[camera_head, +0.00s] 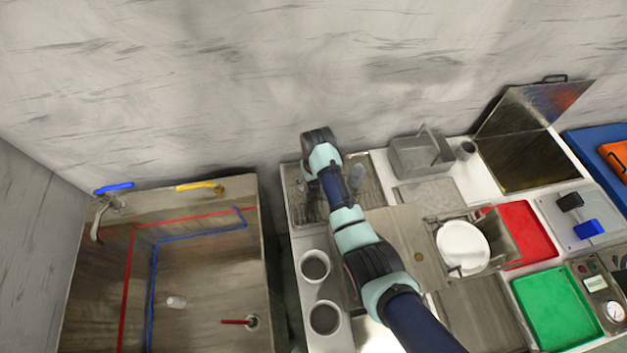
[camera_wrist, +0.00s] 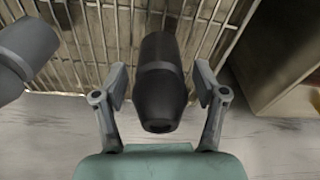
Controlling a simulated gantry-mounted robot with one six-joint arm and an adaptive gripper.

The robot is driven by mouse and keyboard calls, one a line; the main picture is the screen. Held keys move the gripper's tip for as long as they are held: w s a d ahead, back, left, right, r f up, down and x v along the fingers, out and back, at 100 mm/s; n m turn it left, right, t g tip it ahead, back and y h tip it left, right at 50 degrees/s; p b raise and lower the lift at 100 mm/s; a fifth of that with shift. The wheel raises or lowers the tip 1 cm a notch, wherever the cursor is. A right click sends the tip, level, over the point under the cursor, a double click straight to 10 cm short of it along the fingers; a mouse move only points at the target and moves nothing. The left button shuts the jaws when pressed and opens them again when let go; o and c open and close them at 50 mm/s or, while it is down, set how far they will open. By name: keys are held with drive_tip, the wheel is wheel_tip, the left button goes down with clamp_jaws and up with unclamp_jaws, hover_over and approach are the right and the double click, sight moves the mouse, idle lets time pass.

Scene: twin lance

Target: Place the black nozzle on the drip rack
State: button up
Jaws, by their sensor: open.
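The black nozzle (camera_wrist: 162,85) is in the middle of the wrist view, between the two fingers of my gripper (camera_wrist: 160,84). The fingers are open, with a visible gap on each side of the nozzle. The metal bars of the drip rack (camera_wrist: 112,40) show behind the nozzle; I cannot tell whether it touches them. In the head view my arm reaches over the rack (camera_head: 371,192) at the back left of the counter. My wrist hides the nozzle and the fingers there.
A grey cylinder (camera_wrist: 26,45) lies left of the nozzle, and a brown box-like edge (camera_wrist: 275,50) is at right. In the head view, two round cups (camera_head: 314,266) stand in front of the rack, a sink (camera_head: 200,285) is left, and a grey bin (camera_head: 415,158) is right.

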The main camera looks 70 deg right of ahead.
drive_tip(key=r+p, duration=0.1)
drive_tip(key=r, duration=0.7)
drive_tip(key=s+a+r+p, duration=0.1)
drive_tip(key=r, duration=0.3)
drive_tip(key=shift+p, duration=0.35)
drive_tip(key=w+a+r+n+t, duration=0.2)
drive_tip(key=w+a+r, duration=0.15)
drive_tip(key=a, duration=0.55)
drive_tip(key=w+a+r+n+t+h, duration=0.1)
drive_tip(key=w+a+r+n+t, duration=0.3)
drive_tip(key=a, duration=0.6)
drive_tip(key=w+a+r+t, duration=0.1)
drive_tip(key=w+a+r, duration=0.1)
drive_tip(key=w+a, duration=0.5)
drive_tip(key=s+a+r+n+t+y, duration=0.1)
drive_tip(key=s+a+r+t, duration=0.1)
drive_tip(key=a, duration=0.6)
drive_tip(key=s+a+r+n+t+y, duration=0.1)
drive_tip(key=s+a+r+n+t, duration=0.1)
drive_tip(key=s+a+r, duration=0.3)
drive_tip(key=a+r, duration=0.2)
drive_tip(key=a, duration=0.1)
drive_tip(key=shift+t, duration=0.4)
drive_tip(key=shift+s+d, duration=0.1)
